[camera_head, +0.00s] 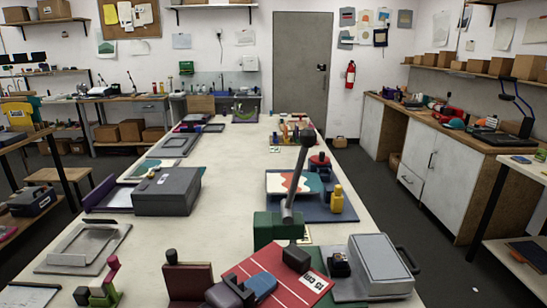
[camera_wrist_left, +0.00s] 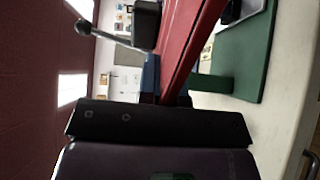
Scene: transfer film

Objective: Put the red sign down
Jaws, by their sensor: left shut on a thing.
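The red sign (camera_head: 312,283) has white lines and white lettering and shows at the front middle of the table in the head view. My left gripper (camera_head: 250,287), with blue finger parts, is shut on its near left part. In the left wrist view the red sign (camera_wrist_left: 187,50) shows nearly edge-on, running up from the fingers (camera_wrist_left: 165,90). I cannot tell whether its lower edge touches the table. The gripper hides part of the sign. My right gripper does not show.
A green lever press (camera_head: 270,232) stands just behind the sign. A grey clamshell press (camera_head: 380,262) is close on its right. A dark red block (camera_head: 188,281) with a black knob is on its left. Bare tabletop (camera_head: 215,225) lies behind, left of the lever press.

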